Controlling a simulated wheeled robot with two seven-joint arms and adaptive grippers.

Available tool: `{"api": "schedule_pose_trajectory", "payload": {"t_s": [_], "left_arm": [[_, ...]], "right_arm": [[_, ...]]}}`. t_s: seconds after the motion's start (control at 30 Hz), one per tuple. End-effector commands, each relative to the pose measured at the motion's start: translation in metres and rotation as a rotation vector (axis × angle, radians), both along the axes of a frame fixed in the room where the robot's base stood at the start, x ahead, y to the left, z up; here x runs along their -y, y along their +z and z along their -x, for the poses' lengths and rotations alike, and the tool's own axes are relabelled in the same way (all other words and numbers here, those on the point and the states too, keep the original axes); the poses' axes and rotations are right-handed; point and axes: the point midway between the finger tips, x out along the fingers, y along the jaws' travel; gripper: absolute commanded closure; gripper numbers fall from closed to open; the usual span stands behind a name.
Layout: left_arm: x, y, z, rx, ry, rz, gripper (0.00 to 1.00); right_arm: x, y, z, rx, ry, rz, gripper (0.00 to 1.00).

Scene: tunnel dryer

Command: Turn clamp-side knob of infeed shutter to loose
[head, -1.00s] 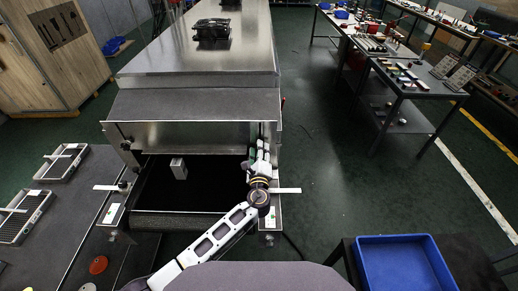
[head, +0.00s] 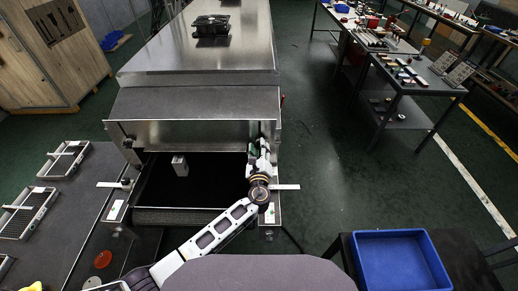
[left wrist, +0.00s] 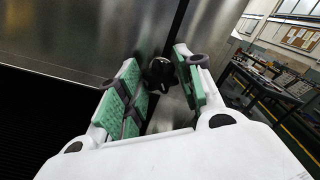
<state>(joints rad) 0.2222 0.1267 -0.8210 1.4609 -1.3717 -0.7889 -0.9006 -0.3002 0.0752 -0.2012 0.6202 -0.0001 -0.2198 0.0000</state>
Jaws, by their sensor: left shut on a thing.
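The infeed shutter (head: 190,133) is a bright metal plate across the dryer's mouth, above a dark belt. My left gripper (head: 259,150) is at the right end of the shutter. In the left wrist view its green-padded fingers (left wrist: 160,85) stand either side of a black knob (left wrist: 160,72) and are shut on it. The fingers hide this knob in the head view, and its turn position cannot be read. Another black knob (head: 128,144) is at the shutter's left end. My right gripper is not in view.
The dark belt (head: 205,185) carries a small upright metal block (head: 180,166). White flat bars (head: 284,187) stick out at both sides of the mouth. A blue bin (head: 400,262) stands at lower right. Wire trays (head: 63,160) lie on the left table.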

Motion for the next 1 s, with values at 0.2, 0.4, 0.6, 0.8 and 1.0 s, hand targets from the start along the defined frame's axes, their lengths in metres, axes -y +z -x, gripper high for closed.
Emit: {"api": "schedule_pose_trajectory", "payload": {"t_s": [0.2, 0.4, 0.6, 0.8, 1.0], "left_arm": [[0.001, -0.004, 0.002, -0.008, -0.003, 0.0, 0.44], [0.001, -0.002, 0.001, -0.004, -0.001, 0.001, 0.42], [0.0, -0.002, 0.002, -0.003, -0.001, 0.001, 0.42], [0.0, -0.002, 0.01, -0.003, -0.002, 0.001, 0.42], [0.001, -0.002, 0.028, -0.003, -0.002, 0.001, 0.42]], "right_arm": [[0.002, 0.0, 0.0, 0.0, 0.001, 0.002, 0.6], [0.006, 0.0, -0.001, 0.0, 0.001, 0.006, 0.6], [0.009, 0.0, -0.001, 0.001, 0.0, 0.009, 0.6], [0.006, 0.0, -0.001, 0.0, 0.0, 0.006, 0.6], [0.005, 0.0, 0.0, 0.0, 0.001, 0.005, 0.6]]}}
